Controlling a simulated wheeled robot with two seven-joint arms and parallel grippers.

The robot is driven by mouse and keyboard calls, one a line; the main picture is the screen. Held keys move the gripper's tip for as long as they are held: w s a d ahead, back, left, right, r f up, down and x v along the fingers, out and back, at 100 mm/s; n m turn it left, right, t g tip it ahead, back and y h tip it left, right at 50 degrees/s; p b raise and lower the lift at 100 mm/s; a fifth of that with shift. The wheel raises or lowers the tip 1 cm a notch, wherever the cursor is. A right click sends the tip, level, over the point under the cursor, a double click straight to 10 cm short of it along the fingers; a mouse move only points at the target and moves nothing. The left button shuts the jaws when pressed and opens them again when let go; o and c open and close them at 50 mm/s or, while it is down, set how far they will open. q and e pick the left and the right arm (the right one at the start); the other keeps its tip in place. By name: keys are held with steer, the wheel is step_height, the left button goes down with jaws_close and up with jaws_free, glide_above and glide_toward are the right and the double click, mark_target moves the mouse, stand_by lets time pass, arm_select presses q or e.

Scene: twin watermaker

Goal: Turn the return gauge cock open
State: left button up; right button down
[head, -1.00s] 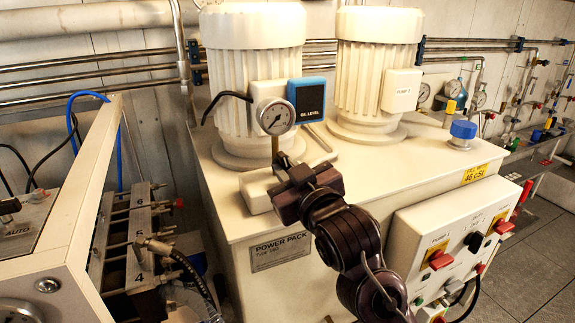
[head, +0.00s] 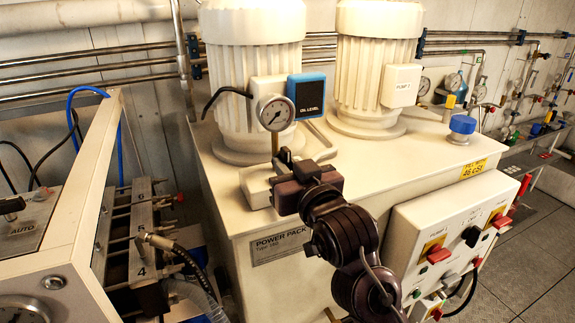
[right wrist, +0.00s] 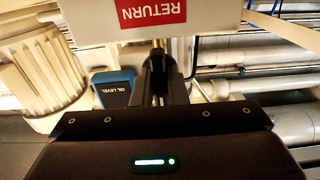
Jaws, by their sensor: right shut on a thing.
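The round white-faced gauge (head: 274,114) stands upright on a brass stem (head: 275,145) above a pale block (head: 256,185) on the power pack's top. My right gripper (head: 284,156) is at the foot of this stem, shut on the return gauge cock. The fingers hide the cock, so I cannot tell its angle. In the right wrist view, the dark fingers (right wrist: 158,72) are close together, with a bit of brass showing beyond them. A red RETURN label (right wrist: 152,12) shows upside down above them. My left gripper is not in view.
Two ribbed white motors (head: 252,80) stand behind the gauge, with a blue oil level box (head: 305,95) close beside it. A blue cap (head: 462,127) is on the top at right. A switch box (head: 450,240) is in front. A numbered valve rack (head: 140,240) is at left.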

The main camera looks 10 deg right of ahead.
mark_target(289, 166)
steer(key=c, duration=1.6)
jaws_free()
steer(key=shift+w+r, duration=0.1)
steer(key=shift+r, duration=0.05)
steer(key=shift+c, duration=0.2)
steer(key=shift+o, duration=1)
steer(key=shift+w+f, duration=0.2)
steer(key=shift+s, duration=0.1)
steer(key=shift+s+f+b, duration=0.1)
steer(key=shift+s+b, duration=0.3)
steer(key=shift+s, duration=0.15)
steer(key=s+p, duration=0.1)
steer(key=s+d+p, duration=0.1)
steer(key=s, duration=0.1)
steer(key=s+p, duration=0.1)
steer(key=s, duration=0.1)
steer(key=shift+s+d+r, duration=0.15)
steer(key=shift+s+r, duration=0.1)
steer(key=shift+r, duration=0.05)
steer(key=shift+s+f+p, duration=0.15)
steer(key=shift+s+p, duration=0.35)
steer(key=shift+p, duration=0.3)
